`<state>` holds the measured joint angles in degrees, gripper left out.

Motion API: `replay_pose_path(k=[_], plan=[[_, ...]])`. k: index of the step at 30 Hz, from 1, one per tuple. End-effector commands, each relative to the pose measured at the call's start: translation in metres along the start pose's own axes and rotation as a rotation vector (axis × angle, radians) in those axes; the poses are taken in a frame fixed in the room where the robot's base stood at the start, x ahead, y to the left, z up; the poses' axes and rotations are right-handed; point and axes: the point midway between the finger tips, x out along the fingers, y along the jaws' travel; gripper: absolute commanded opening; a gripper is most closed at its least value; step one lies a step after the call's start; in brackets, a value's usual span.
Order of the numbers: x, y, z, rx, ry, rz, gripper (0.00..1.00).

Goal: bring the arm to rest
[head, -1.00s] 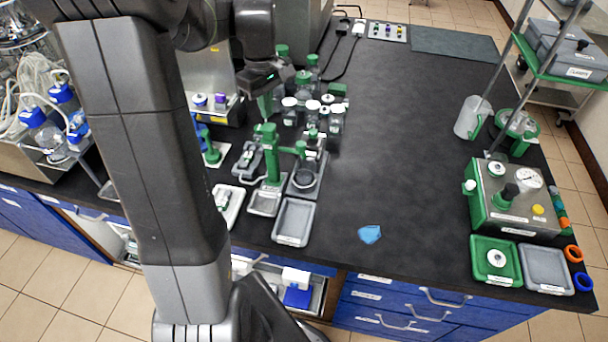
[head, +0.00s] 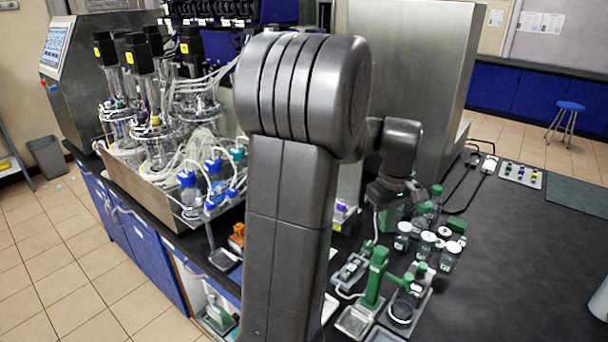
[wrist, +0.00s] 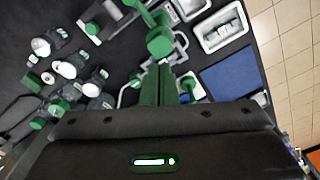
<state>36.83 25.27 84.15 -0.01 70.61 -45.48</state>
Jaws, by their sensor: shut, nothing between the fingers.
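My arm (head: 290,200) stands tall across the middle of the head view, with its forearm reaching back over the bench. My gripper (head: 388,218) hangs above the bench, near the capped bottles and the green stand, partly hidden by my wrist. In the wrist view its two green fingers (wrist: 158,80) lie together, shut and empty. The green stand (head: 374,278) shows just beyond the fingertips in the wrist view (wrist: 160,40). I cannot tell the exact gap between them.
White-capped bottles (head: 427,243) stand close by the gripper. Glass bioreactor vessels (head: 150,140) with tubing and blue-capped bottles (head: 215,180) are left of my arm. A tall steel cabinet (head: 415,75) rises behind.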

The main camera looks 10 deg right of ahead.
Motion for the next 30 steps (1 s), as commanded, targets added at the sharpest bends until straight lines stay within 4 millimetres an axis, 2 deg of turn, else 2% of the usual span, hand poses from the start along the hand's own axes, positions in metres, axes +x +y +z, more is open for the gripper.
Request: replay_pose_path(k=[3,15,20,30], plan=[[0.017,0.0,0.0,0.0,0.0,0.0,0.0],[0.06,0.0,0.0,0.0,0.0,0.0,0.0],[0.066,0.0,0.0,0.0,0.001,0.001,0.0],[0.065,0.0,0.0,0.0,0.001,0.001,0.0]])
